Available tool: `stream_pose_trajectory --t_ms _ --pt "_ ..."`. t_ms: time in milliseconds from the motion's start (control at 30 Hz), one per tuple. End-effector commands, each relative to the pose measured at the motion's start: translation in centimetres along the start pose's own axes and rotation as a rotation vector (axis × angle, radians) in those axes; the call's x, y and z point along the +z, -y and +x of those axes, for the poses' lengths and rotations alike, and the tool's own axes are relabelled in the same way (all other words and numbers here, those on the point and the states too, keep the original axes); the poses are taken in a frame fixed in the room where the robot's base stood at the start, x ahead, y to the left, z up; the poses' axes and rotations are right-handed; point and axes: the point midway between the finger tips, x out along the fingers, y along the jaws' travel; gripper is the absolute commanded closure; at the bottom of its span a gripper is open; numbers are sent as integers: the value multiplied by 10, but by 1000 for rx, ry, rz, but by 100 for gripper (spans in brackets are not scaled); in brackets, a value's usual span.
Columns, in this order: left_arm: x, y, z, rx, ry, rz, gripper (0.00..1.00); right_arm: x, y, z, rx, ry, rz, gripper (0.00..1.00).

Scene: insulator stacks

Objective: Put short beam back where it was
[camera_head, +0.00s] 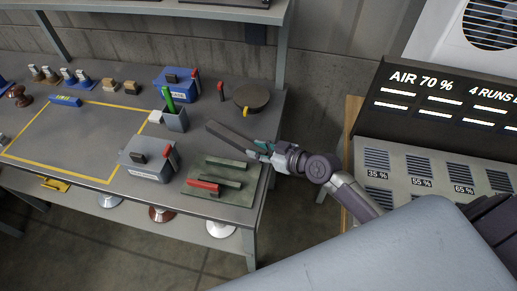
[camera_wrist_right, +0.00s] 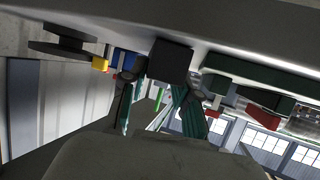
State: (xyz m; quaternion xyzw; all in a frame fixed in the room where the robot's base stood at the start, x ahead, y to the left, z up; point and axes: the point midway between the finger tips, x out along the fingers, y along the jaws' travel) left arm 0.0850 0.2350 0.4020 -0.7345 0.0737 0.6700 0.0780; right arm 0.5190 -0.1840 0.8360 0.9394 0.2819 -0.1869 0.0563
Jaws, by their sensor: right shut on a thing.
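My right gripper (camera_head: 258,147) is shut on a dark beam (camera_head: 230,134), which sticks out to the left from the fingers. The beam is held above the bench, beyond the green mat (camera_head: 246,192). In the right wrist view the end of the beam (camera_wrist_right: 170,60) shows as a dark block between the fingers. On the mat lie a dark green beam (camera_head: 222,181) and a red-ended piece (camera_head: 202,185). I cannot tell which beam is the short one by size alone. My left gripper is not in view.
A grey box (camera_head: 147,162), a cup with a green item (camera_head: 175,121), a blue box (camera_head: 175,83) and a round dark turntable (camera_head: 251,96) stand around the beam. A yellow-outlined area (camera_head: 75,135) at left is mostly clear. A panel (camera_head: 435,165) stands right.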

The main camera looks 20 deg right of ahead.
Motion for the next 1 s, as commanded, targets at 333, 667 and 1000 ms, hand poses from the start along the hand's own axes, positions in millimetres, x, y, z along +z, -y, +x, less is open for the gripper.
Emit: stream_pose_trajectory --t_ms 333,667,1000 --pt "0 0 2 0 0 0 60 1 0 0 0 0 0 44" --pt "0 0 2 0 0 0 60 1 0 -13 0 2 -1 44" --pt "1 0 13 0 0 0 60 3 0 -86 -2 5 -3 44"
